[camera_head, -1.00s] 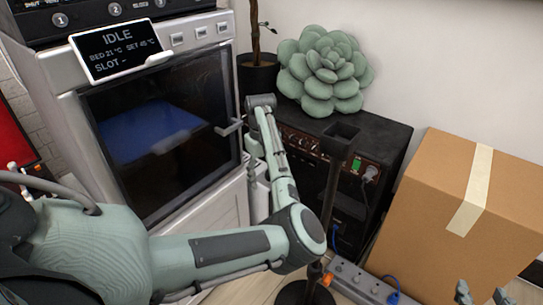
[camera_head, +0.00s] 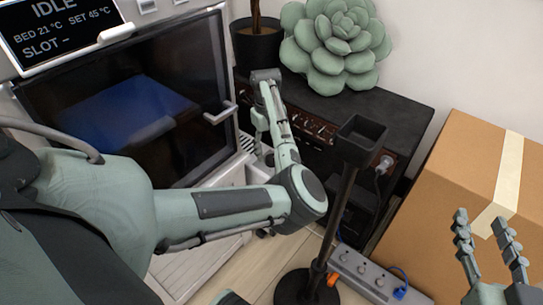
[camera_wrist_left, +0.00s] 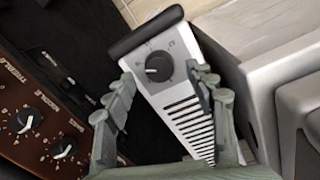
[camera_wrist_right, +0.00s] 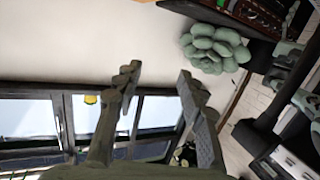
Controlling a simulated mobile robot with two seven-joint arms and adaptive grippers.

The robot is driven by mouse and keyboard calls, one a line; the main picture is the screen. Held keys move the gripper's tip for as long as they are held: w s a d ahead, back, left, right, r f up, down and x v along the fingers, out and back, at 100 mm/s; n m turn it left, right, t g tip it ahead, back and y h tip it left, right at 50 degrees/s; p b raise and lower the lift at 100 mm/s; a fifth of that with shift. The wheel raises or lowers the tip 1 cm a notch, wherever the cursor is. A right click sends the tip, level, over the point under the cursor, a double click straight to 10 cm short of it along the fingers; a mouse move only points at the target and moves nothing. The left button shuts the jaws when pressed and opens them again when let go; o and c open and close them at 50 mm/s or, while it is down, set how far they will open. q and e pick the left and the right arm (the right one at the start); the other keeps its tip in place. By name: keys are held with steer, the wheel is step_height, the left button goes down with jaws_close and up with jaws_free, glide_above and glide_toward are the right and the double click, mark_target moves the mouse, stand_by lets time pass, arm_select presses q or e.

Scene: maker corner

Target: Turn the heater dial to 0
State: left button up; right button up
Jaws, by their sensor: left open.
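The heater is a narrow white box (camera_wrist_left: 182,110) with dark vent slots and a black bar across one end. Its round dark dial (camera_wrist_left: 158,67) has a pale pointer line toward picture left; the marks around it are too small to read surely. My left gripper (camera_wrist_left: 161,77) is open, with a finger on either side of the dial in the left wrist view; I cannot tell whether they touch it. In the head view the heater (camera_head: 262,160) is mostly hidden behind my left arm. My right gripper (camera_head: 483,220) is open and empty before the cardboard box.
A black amplifier (camera_head: 395,125) with knobs stands beside the heater. A printer-like machine (camera_head: 215,165) is at left, a black stand (camera_head: 345,185) in front of the amplifier. A power strip (camera_head: 365,275) lies on the floor. The cardboard box (camera_head: 450,175) fills the right.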

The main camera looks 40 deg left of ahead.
mark_target(272, 158)
arm_select(q)
steer(key=shift+w+f, duration=0.1)
steer(key=shift+f, duration=1.4)
arm_select(e)
steer(key=shift+s+a+r+t+y, duration=0.1)
steer(key=shift+a+r+t+y, duration=0.25)
steer(key=shift+r, duration=0.55)
steer(key=shift+a+r+t+y, duration=0.25)
steer(key=shift+a+r+t, duration=0.2)
steer(key=shift+r, duration=0.45)
arm_select(q)
steer(key=c, duration=1.2)
